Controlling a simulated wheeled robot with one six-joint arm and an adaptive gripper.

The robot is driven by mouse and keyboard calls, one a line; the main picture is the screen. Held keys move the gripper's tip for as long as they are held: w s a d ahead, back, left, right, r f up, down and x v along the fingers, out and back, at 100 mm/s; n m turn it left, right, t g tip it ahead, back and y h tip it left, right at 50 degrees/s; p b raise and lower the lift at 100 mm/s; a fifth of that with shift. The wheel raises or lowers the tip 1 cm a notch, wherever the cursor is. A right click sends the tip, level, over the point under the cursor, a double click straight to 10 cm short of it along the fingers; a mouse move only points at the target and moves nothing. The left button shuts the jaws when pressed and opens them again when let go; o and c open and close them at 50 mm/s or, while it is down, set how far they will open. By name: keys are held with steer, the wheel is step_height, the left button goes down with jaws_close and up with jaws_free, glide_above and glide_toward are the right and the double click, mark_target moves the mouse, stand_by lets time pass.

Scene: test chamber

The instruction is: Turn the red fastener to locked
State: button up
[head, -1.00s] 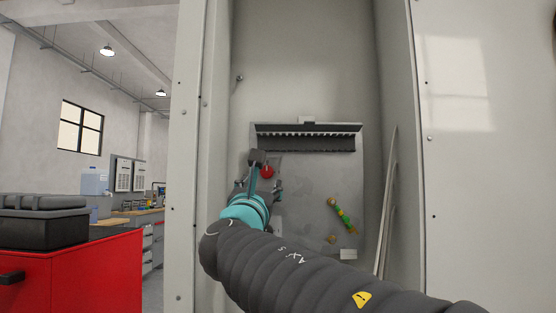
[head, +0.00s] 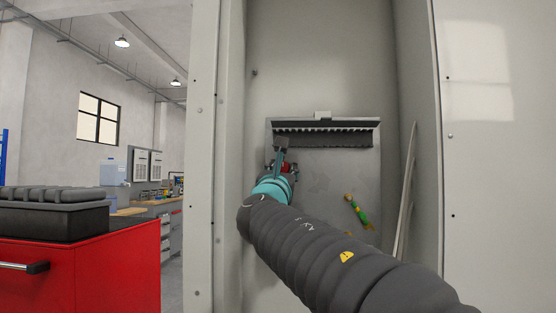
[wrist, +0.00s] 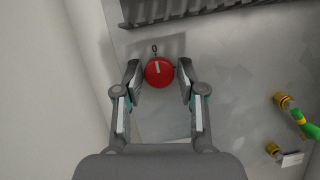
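The red fastener (wrist: 159,73) is a round red knob with a pale slot mark, on a grey panel (wrist: 245,70). In the wrist view the mark runs nearly upright, tilted slightly left at its top. My gripper (wrist: 159,80) is open, with one finger on each side of the knob. A gap shows between each fingertip and the knob. In the head view the fastener (head: 287,168) is partly hidden behind my gripper (head: 283,172). A small dark loop symbol (wrist: 155,48) is on the panel above the knob.
A dark toothed rail (head: 322,139) crosses the panel above the knob. A yellow-green cable piece (head: 357,211) hangs at the right. The cabinet wall (wrist: 40,80) is close on the left. A red tool cabinet (head: 100,275) stands outside.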

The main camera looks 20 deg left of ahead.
jaws_close()
steer(key=shift+m, duration=0.4)
steer(key=m+h, duration=0.2)
steer(key=m, duration=0.2)
steer(key=shift+a, duration=0.15)
steer(key=m+h, duration=0.1)
steer(key=m, duration=0.1)
steer(key=m+g+h, duration=0.1)
steer(key=m, duration=0.1)
steer(key=shift+r+m+h, duration=0.1)
steer(key=shift+m+h, duration=0.2)
steer(key=m+g, duration=0.1)
steer(key=m, duration=0.2)
steer(key=m+g+h+p, duration=0.1)
steer(key=m, duration=0.2)
steer(key=shift+s+a+r, duration=0.1)
steer(key=shift+r, duration=0.05)
steer(key=m+g, duration=0.2)
steer(key=m, duration=0.3)
steer(key=shift+r, duration=0.15)
steer(key=shift+m, duration=0.3)
